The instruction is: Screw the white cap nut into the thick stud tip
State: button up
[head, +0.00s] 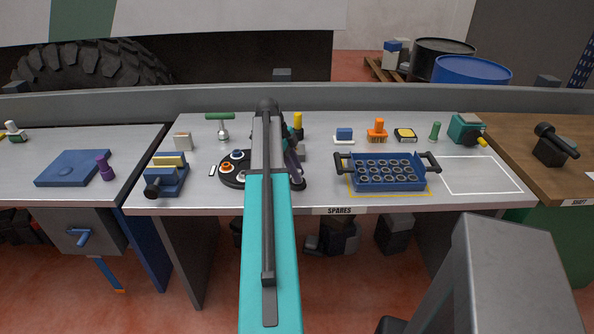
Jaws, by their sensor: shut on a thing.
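A round black tray (230,182) stands left of centre on the bench, with several ring-shaped or nut-like pieces on it. An orange ring (226,167) and a pale ring (224,179) show on its left part. I cannot tell which piece, if any, is the white cap nut. My teal and grey arm reaches over the middle of the bench and covers the tray's right side. My gripper's fingers are hidden behind the arm, as is anything between them. I cannot make out the thick stud tip.
A blue crate (349,184) with several round sockets stands right of my arm, beside a bare white-outlined area (480,160). A blue and yellow vise-like block (160,186) is at the left. Brushes and small tools line the back. A guard rail (400,99) runs behind.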

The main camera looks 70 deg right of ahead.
jog(key=shift+w+d, duration=0.15)
jog(key=shift+m+y, duration=0.3)
jog(key=shift+m, duration=0.7)
jog(key=o, duration=0.7)
jog(key=shift+n, duration=0.3)
jog(key=shift+n, duration=0.6)
jog(key=shift+a+h, duration=0.2)
jog(key=shift+h, duration=0.2)
jog(key=shift+n+h, duration=0.3)
jog(key=shift+n, duration=0.5)
